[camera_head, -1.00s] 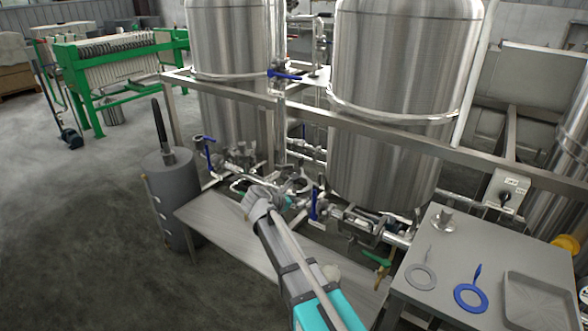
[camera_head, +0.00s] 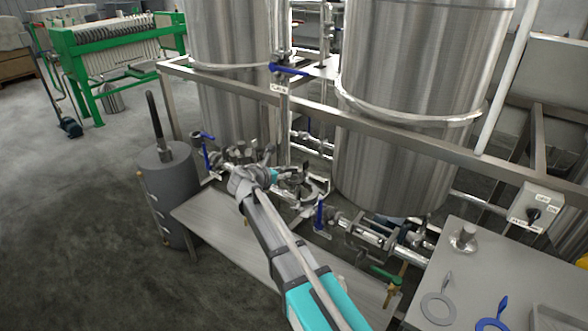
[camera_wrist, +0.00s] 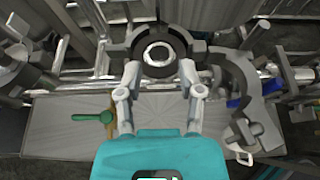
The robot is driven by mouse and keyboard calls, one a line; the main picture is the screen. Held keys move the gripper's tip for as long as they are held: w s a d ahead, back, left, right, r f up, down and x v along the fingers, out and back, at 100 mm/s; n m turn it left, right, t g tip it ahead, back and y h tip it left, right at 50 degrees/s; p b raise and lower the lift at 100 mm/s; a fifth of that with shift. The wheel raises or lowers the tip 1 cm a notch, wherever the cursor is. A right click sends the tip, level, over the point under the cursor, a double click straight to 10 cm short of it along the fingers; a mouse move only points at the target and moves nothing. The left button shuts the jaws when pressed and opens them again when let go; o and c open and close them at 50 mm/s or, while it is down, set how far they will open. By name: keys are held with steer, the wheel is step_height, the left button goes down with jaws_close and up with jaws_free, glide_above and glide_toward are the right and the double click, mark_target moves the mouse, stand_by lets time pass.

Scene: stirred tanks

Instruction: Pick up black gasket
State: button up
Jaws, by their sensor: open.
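In the wrist view, a dark ring (camera_wrist: 139,52) surrounds a pale round pipe opening straight ahead of my gripper. It may be the black gasket seated on a pipe end, but I cannot tell it apart from the fitting. My gripper (camera_wrist: 159,74) is open and empty, its two fingers apart on either side just below this ring in the picture. Whether they touch it is unclear. In the head view my gripper (camera_head: 254,178) reaches into the piping below the tanks, and the ring cannot be made out there.
An open dark clamp (camera_wrist: 246,85) stands right of the ring in the wrist view. Pipes, blue-handled valves (camera_head: 319,214) and a steel frame rail (camera_head: 400,139) crowd the space.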

mark_target(304, 166)
steer(key=shift+w+d, duration=0.15)
steer(key=shift+w, duration=0.45)
steer(key=b+x, duration=0.3)
steer(key=x, duration=0.4)
steer(key=shift+w+d+f, duration=0.1)
steer(key=shift+w+f, duration=0.05)
steer(key=shift+w, duration=0.15)
steer(key=shift+w+d, duration=0.2)
steer(key=shift+w, duration=0.05)
steer(key=shift+b+x, duration=1.1)
steer(key=shift+x, duration=1.55)
steer(key=shift+s+d, duration=0.1)
steer(key=shift+d, duration=0.05)
